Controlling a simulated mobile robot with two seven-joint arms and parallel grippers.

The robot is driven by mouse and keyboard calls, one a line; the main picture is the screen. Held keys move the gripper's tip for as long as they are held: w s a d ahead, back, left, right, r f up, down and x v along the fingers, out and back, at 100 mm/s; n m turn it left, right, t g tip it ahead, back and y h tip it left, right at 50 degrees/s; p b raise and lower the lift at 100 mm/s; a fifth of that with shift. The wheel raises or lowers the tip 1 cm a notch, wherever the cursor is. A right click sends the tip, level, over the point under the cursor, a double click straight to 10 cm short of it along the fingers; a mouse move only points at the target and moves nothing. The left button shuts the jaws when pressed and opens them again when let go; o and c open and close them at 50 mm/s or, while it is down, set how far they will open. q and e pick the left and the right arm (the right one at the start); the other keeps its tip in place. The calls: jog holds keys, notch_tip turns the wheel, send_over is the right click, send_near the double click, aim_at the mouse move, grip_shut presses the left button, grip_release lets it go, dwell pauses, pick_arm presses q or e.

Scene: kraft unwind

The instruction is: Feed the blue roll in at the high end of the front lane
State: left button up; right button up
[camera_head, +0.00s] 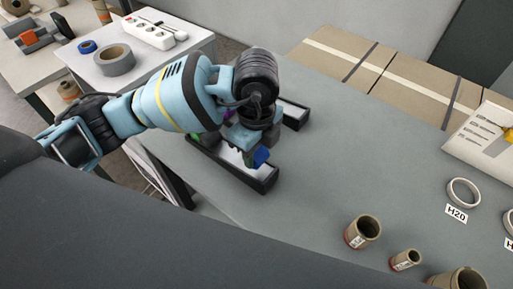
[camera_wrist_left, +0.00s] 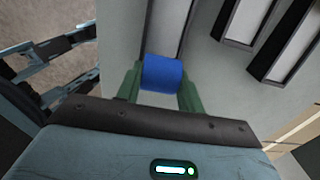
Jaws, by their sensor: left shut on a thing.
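The blue roll (camera_wrist_left: 162,72) is held between the two green fingers of my left gripper (camera_wrist_left: 159,88) in the left wrist view. In the head view my left gripper (camera_head: 255,150) hangs over the near dark-walled lane (camera_head: 262,185), with the blue roll (camera_head: 261,157) showing at its tip. That lane has a pale floor and dark walls, and my arm hides its middle. I cannot tell whether the roll touches the lane. My right gripper is not in view.
Another dark-walled lane (camera_head: 293,114) lies behind my gripper. Small green and purple things show partly beside my arm. Brown cardboard tubes (camera_head: 363,231) stand at the lower right, near a white ring (camera_head: 464,192) and an H20 label. The grey table between is clear.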

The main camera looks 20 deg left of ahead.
pick_arm(q)
jog(key=shift+f, duration=0.1)
jog(key=shift+f+b, duration=0.3)
jog(key=shift+f, duration=0.9)
jog(key=o, duration=1.4)
jog(key=shift+c, duration=0.2)
